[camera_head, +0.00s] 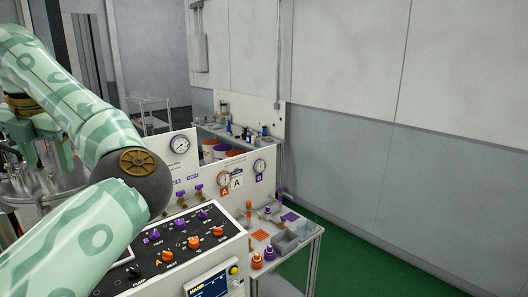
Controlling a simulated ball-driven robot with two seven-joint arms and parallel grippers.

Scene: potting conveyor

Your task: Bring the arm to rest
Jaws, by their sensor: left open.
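My left arm, mint green with darker markings, fills the left side of the head view and bends at a dark grey joint with a brass-coloured wheel. My left gripper (42,148), in green, is at the far left behind the arm, pointing down with its fingers apart. It hangs over or near a round metal vessel (40,205) with metal parts on top; the arm hides part of both. I see nothing between the fingers, though the view there is partly blocked. My right gripper is out of view.
A control console (185,240) with orange and purple knobs stands in front, partly behind my arm. A white gauge panel (208,172) rises behind it. A small side table (290,258) holds orange and purple parts and grey bins. Green floor (370,262) is clear at right, before the grey wall.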

